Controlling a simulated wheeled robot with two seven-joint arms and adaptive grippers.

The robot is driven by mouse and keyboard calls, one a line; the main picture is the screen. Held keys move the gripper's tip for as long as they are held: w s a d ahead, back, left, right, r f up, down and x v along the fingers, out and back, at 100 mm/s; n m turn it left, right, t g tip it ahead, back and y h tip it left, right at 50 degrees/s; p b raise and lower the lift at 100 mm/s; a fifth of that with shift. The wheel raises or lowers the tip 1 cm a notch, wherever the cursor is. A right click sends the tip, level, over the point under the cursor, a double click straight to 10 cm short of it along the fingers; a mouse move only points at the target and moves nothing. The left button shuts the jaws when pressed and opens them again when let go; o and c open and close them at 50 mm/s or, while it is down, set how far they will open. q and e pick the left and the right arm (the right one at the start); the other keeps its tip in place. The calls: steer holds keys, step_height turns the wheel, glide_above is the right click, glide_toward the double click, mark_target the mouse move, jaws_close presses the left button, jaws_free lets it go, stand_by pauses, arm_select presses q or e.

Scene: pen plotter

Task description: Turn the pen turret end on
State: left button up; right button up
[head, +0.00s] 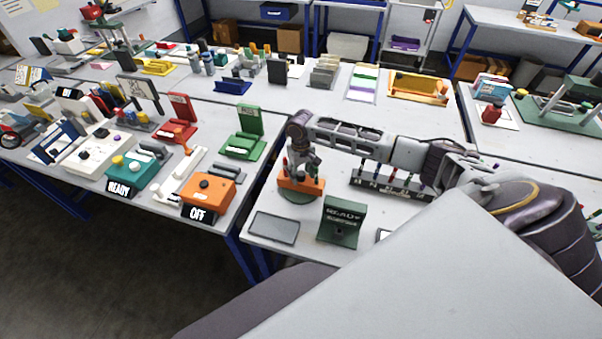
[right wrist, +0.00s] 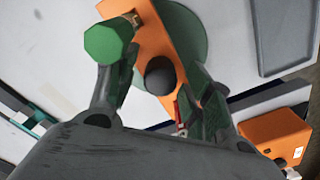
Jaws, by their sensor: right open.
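The pen turret is an orange bar (head: 313,187) on a round green base (head: 296,197), near the middle of the head view. In the right wrist view its orange bar (right wrist: 150,45) runs past a dark round knob (right wrist: 160,76) at its middle, over the green disc (right wrist: 190,35). A green faceted cap (right wrist: 107,42) stands near one end of the bar. My right gripper (head: 303,167) is right above the turret, fingers down and open. In the wrist view its fingers (right wrist: 158,62) are on either side of the knob; contact cannot be told. My left gripper is not in view.
A dark pen rack (head: 390,187) stands to the right, behind my arm. An orange box (head: 208,189) with an OFF sign (head: 198,214) is on the left table.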

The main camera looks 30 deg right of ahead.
steer(key=shift+f, duration=0.1)
jaws_close()
stand_by(0.4)
